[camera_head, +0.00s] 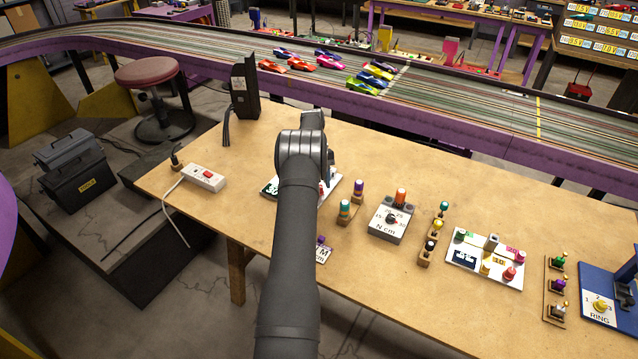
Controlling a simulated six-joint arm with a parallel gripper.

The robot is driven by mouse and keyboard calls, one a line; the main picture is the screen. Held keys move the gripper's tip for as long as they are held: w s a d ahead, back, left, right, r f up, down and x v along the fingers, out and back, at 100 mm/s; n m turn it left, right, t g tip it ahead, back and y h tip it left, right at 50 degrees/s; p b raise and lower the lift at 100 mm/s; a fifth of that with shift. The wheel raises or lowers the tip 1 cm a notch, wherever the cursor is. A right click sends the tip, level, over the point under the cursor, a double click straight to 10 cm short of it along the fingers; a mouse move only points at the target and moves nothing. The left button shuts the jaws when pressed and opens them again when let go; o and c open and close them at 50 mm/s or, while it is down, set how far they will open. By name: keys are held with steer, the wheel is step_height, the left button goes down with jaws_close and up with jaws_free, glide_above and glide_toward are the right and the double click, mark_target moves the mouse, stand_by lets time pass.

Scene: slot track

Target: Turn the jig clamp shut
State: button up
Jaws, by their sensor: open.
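My arm reaches up from the bottom of the picture over the workbench. My gripper (329,166) is open, and its fingers are mostly hidden behind my own wrist. A white board (332,190) with dark print and a bit of red lies under and behind my wrist; most of it is covered. No clamp handle shows clearly, and I cannot tell whether this board is the jig or whether my gripper touches it. A blue fixture (607,290) with a yellow knob and a plate marked RING stands at the right edge, partly cut off.
On the bench (400,280) stand a grey torque box (391,222), small coloured drivers (344,210), a white board with coloured knobs (485,260), a wooden driver rack (555,288) and a power strip (204,177). The slot track (450,105) with several cars runs behind.

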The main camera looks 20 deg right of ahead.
steer(key=v, duration=0.7)
stand_by(0.3)
steer(key=x, duration=0.7)
steer(key=shift+s+f, duration=0.15)
steer(key=shift+f, duration=0.1)
steer(key=shift+n, duration=0.3)
